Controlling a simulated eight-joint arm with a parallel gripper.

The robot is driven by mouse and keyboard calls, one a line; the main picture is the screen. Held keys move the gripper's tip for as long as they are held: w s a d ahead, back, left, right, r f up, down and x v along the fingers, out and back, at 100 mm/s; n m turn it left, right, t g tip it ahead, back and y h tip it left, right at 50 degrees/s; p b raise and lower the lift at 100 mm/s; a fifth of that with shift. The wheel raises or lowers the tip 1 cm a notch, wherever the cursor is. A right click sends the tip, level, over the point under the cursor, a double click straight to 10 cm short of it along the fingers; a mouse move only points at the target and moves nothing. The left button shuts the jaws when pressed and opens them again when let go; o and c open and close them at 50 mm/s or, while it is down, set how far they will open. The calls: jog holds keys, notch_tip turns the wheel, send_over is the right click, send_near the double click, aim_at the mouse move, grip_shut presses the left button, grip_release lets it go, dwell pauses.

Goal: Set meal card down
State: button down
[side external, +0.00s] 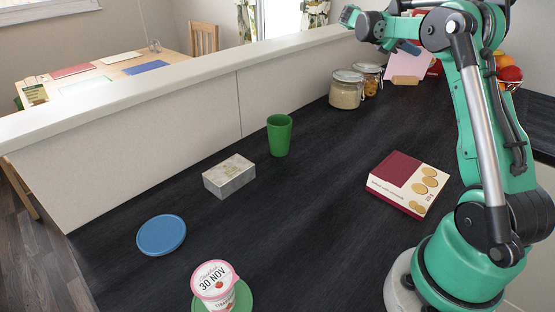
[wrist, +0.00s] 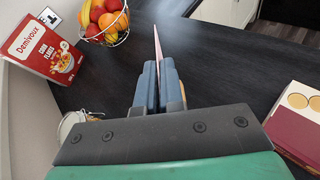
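The meal card, thin and pink, shows at the back right of the counter in the side view (side external: 407,64), with a tan piece at its lower edge. In the wrist view the meal card (wrist: 158,45) is nearly edge-on and runs forward from between the fingers. My gripper (side external: 408,47) is at the card's top in the side view. In the wrist view my gripper's blue-grey fingers (wrist: 158,78) are close together, shut on the card. I cannot tell whether its lower edge touches the counter.
A cereal box (wrist: 42,48) and a wire fruit basket (wrist: 104,20) stand near the card. Glass jars (side external: 347,90) are to its left in the side view.

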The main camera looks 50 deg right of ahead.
notch_tip(320, 180, down, 16)
jog(key=shift+f, duration=0.1)
dwell(0.4)
jog(key=c, duration=1)
grip_release()
